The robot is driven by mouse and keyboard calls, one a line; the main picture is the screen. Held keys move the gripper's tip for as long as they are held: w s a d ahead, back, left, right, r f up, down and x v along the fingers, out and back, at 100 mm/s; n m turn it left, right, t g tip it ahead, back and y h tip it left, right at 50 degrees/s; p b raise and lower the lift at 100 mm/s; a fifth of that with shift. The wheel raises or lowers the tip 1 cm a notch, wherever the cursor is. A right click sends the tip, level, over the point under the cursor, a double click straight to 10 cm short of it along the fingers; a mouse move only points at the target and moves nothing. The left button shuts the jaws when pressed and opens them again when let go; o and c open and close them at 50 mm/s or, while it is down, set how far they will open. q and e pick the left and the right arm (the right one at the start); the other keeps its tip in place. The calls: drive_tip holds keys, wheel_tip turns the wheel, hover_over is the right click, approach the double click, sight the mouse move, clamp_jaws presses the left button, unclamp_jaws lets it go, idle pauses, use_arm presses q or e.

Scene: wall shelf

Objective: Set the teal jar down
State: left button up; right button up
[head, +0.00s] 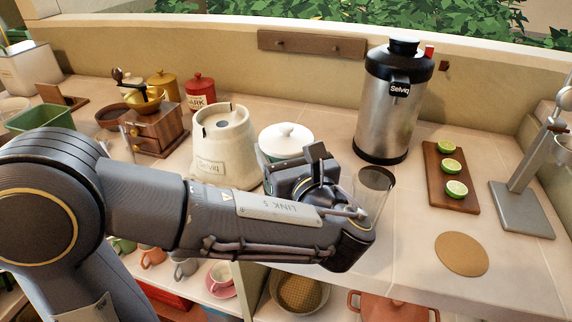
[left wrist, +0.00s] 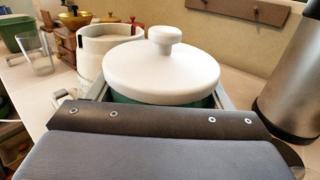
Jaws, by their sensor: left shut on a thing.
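The teal jar (head: 286,138) has a white lid with a round knob. In the head view it is partly hidden behind my left gripper (head: 289,168), at the middle of the counter. In the left wrist view the jar's white lid (left wrist: 161,71) fills the middle, with a strip of teal body below it. My left gripper is shut on the jar, with a finger on each side of it. I cannot tell whether the jar's base touches the counter, because my gripper hides it. My right gripper is not in view.
A cream canister (head: 223,147) stands close left of the jar, and a steel urn (head: 393,105) stands to the right. A clear glass (head: 374,184) is beside my wrist. A board with lime halves (head: 451,200) and a round cork mat (head: 461,254) lie farther right.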

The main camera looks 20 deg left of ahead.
use_arm(q)
drive_tip(key=f, duration=0.2)
drive_tip(key=shift+w+f+b, duration=0.3)
drive_tip(key=shift+f, duration=0.5)
drive_tip(key=shift+f, duration=0.2)
drive_tip(key=o, duration=1.8)
drive_tip(key=shift+o, duration=0.2)
drive_tip(key=shift+r, duration=0.1)
